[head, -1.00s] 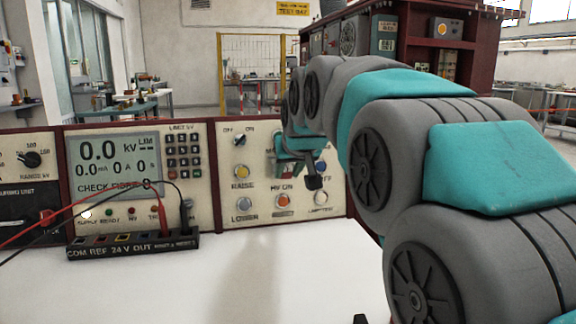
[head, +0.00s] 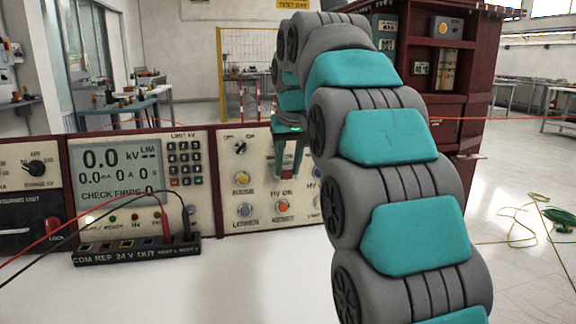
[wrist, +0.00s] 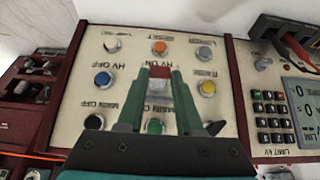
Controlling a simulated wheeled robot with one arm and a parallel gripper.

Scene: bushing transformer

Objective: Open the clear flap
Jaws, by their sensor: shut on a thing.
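My gripper (head: 286,174) is at the control panel (head: 228,205), its fingers pointing down in front of the panel face in the head view. An orange button (wrist: 160,48) is just beyond the fingertips.
A blue button (wrist: 103,79) and a yellow button (wrist: 207,87) flank the fingers, and a black lever (wrist: 215,128) is close on the right. The display (head: 118,172) and a black socket strip (head: 135,250) with leads are left. The white worktop (head: 260,280) is clear in front.

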